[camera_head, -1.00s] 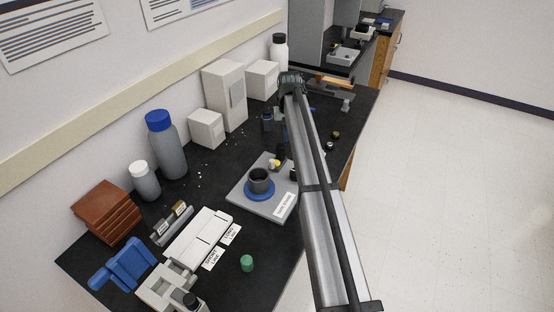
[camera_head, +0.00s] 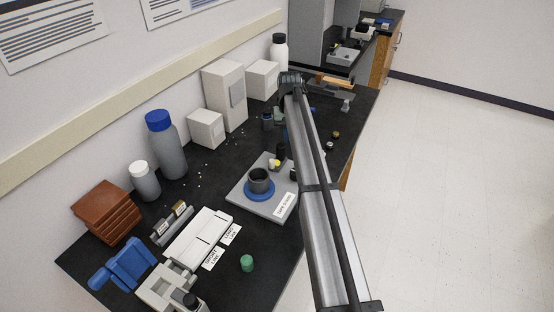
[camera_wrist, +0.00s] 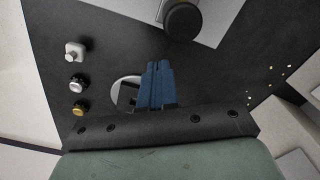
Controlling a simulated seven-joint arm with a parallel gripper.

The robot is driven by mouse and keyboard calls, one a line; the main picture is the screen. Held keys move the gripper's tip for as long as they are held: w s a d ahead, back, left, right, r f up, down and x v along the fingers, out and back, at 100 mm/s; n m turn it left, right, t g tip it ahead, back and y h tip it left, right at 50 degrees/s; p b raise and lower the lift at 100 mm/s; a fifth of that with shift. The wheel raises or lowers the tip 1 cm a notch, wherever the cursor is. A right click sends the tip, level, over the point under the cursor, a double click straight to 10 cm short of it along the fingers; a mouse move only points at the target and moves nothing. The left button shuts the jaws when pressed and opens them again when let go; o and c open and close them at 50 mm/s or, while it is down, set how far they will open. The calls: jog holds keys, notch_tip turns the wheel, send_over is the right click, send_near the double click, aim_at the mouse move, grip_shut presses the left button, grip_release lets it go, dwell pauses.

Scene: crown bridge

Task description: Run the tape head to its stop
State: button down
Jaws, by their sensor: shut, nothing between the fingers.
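The grey plate labelled TAPE STAND (camera_head: 283,212) lies on the black bench in the head view. A blue disc (camera_head: 259,197) with a dark hollow cylinder (camera_head: 260,178) on it rests on the plate. A small yellow piece (camera_head: 275,163) and a dark upright part stand at the plate's far edge. I cannot tell which part is the tape head. My gripper (camera_wrist: 158,64) shows blue fingers pressed together and empty in the wrist view. They are over the bench, apart from a dark round part (camera_wrist: 183,19) at the plate. In the head view my arm hides part of the gripper.
White boxes (camera_head: 224,95) and bottles (camera_head: 165,145) line the wall. Small knobs (camera_wrist: 78,82) and a pale ring (camera_wrist: 118,91) are near my fingers.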

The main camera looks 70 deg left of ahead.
aim_at(282, 144)
jog(key=shift+s+d, duration=2.25)
jog(key=shift+d, duration=0.05)
dwell(0.7)
jog(key=shift+a, duration=0.1)
jog(key=shift+w+a, duration=0.5)
jog(key=shift+w, duration=0.05)
jog(key=shift+r, duration=0.15)
jog(key=shift+r, duration=3.35)
